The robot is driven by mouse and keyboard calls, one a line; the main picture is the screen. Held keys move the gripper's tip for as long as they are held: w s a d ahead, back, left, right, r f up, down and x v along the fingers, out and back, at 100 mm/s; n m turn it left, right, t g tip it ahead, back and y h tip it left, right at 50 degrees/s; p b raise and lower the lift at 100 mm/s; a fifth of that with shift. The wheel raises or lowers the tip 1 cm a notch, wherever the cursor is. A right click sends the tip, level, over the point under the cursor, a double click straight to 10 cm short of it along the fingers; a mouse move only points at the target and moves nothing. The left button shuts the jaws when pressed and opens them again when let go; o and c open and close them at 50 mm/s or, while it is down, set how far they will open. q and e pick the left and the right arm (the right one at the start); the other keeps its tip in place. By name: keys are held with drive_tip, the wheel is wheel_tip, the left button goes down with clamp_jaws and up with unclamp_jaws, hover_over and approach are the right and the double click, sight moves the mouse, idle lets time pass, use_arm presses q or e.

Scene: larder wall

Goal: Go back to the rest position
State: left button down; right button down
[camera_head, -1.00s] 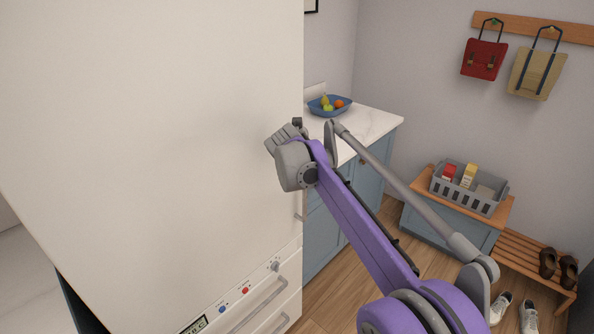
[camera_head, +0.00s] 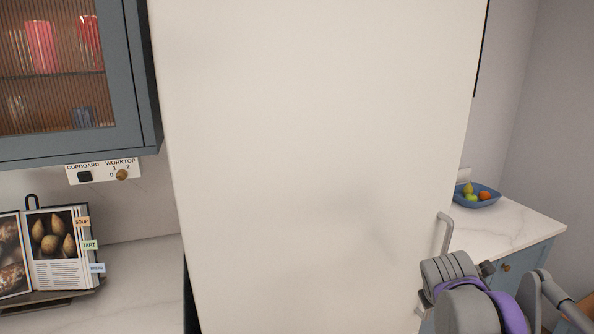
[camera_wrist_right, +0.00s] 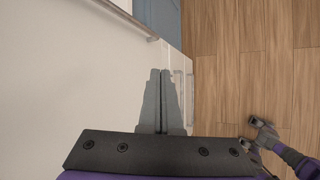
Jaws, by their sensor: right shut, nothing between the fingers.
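My right gripper (camera_wrist_right: 162,100) is shut and empty in the right wrist view, its two grey fingers side by side in front of the white fridge front. In the head view my right wrist is at the lower right, beside the fridge's right edge, and the fingers are hidden there. What looks like my left gripper (camera_wrist_right: 258,133) shows small at the lower right of the right wrist view, above the wooden floor. It is too small to tell its opening. My left arm does not show in the head view.
The tall white fridge (camera_head: 320,150) fills the middle, with a grey handle (camera_head: 445,234) near my right wrist. A fruit bowl (camera_head: 478,201) stands on the right counter. A glazed cupboard (camera_head: 70,146) hangs left above an open cookbook (camera_head: 58,280). Wooden floor (camera_wrist_right: 265,60) is clear.

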drive_tip(key=s+a+f+m+y, duration=0.2)
drive_tip(key=s+a+f+m, duration=0.4)
drive_tip(key=s+f+m, duration=0.3)
drive_tip(key=s+a+f+m+y, duration=0.2)
drive_tip(key=s+a+f+m, duration=0.5)
drive_tip(key=s+f+m, duration=0.3)
drive_tip(key=s, duration=0.3)
drive_tip(key=shift+s+a+g, duration=0.25)
drive_tip(key=shift+s+g, duration=0.1)
drive_tip(key=shift+g, duration=0.05)
drive_tip(key=c, duration=1.5)
unclamp_jaws()
drive_tip(key=shift+r, duration=0.1)
drive_tip(key=shift+c, duration=0.2)
